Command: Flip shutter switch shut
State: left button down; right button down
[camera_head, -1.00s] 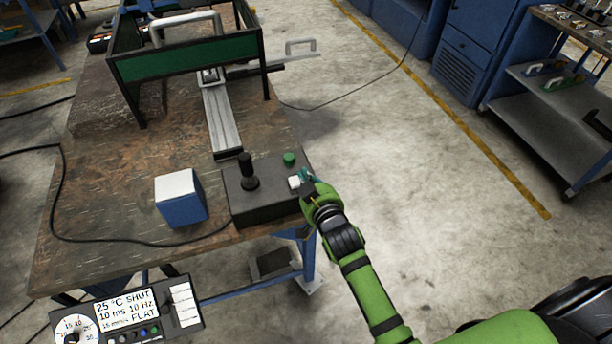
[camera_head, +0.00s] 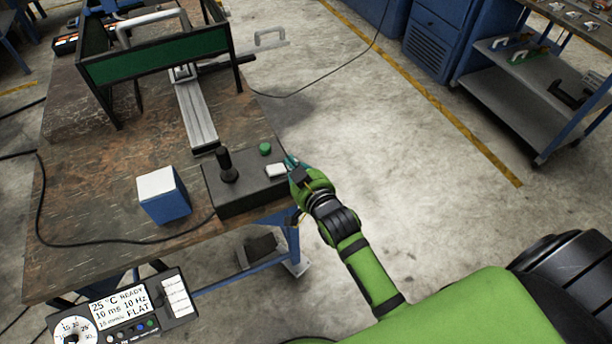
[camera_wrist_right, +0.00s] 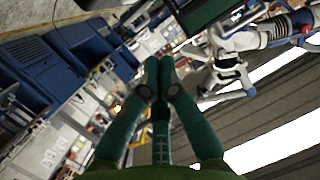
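A dark control box (camera_head: 240,196) sits at the right edge of the wooden table, with a black joystick (camera_head: 226,166), a green button (camera_head: 265,149) and a white rocker-like switch (camera_head: 276,171). I take the white switch as the shutter switch; its exact tilt is too small to tell. My right gripper (camera_head: 291,162) is just right of the switch, at the box's right end; whether they touch is unclear. In the right wrist view its teal fingers (camera_wrist_right: 159,68) are together, with nothing seen between them. The display panel (camera_head: 121,308) reads "READY". My left gripper is out of view.
A blue cube with a white top (camera_head: 164,194) stands left of the box. A metal rail (camera_head: 197,118) leads back to a green-panelled frame (camera_head: 158,62). A black cable crosses the table. The floor right of the table is clear up to a cart (camera_head: 540,95).

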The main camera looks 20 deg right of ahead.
jog(key=b+v, duration=0.1)
jog(key=v, duration=0.5)
jog(key=shift+s, duration=0.2)
jog(key=shift+r, duration=0.1)
